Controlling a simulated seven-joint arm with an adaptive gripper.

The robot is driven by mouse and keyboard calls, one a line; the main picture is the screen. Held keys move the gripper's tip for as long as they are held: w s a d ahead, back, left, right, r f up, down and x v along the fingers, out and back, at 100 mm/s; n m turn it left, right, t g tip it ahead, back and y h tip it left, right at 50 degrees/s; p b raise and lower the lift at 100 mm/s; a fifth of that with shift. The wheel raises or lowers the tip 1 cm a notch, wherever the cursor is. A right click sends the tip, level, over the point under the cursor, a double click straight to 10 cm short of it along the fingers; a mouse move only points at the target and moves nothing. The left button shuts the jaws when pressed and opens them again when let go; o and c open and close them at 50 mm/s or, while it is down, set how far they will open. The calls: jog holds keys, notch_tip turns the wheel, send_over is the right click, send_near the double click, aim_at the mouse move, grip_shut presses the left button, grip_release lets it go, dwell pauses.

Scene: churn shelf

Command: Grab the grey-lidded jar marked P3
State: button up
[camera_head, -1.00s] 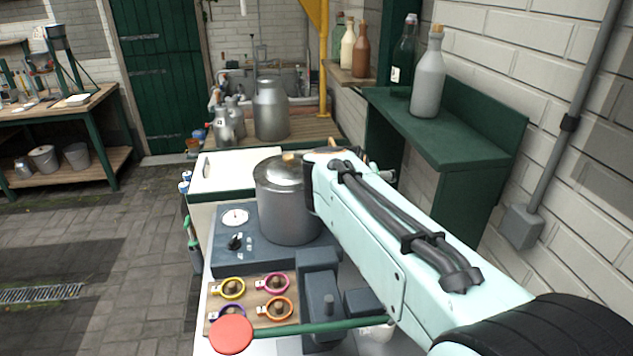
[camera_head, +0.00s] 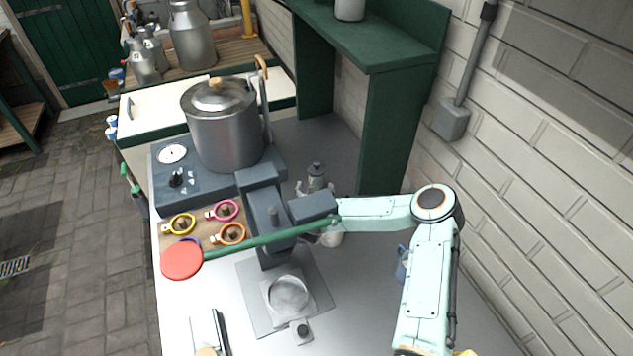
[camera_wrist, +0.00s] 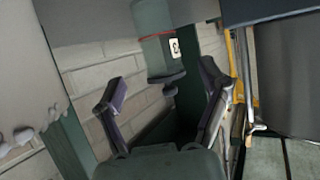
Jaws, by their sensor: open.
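In the wrist view a jar with a dark grey lid (camera_wrist: 167,77) and a translucent grey-green body (camera_wrist: 153,52) appears upside down. It has a thin red line and a white label with a dark mark; I cannot read the full marking. My gripper (camera_wrist: 164,82) is open, its two fingers apart with the jar's lid end showing between and beyond them. Nothing is held. In the head view a small grey-lidded jar (camera_head: 317,172) stands behind the lever press, at the end of my arm. The press hides most of my gripper there.
The lever press (camera_head: 268,222) with its green handle and red knob stands in front of my gripper. A large steel pot (camera_head: 225,135) is left of the jar. A green shelf (camera_head: 385,45) rises behind, against the brick wall.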

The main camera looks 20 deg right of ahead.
aim_at(316, 180)
jog(key=x, duration=0.6)
jog(key=shift+w, duration=0.15)
jog(key=c, duration=1.3)
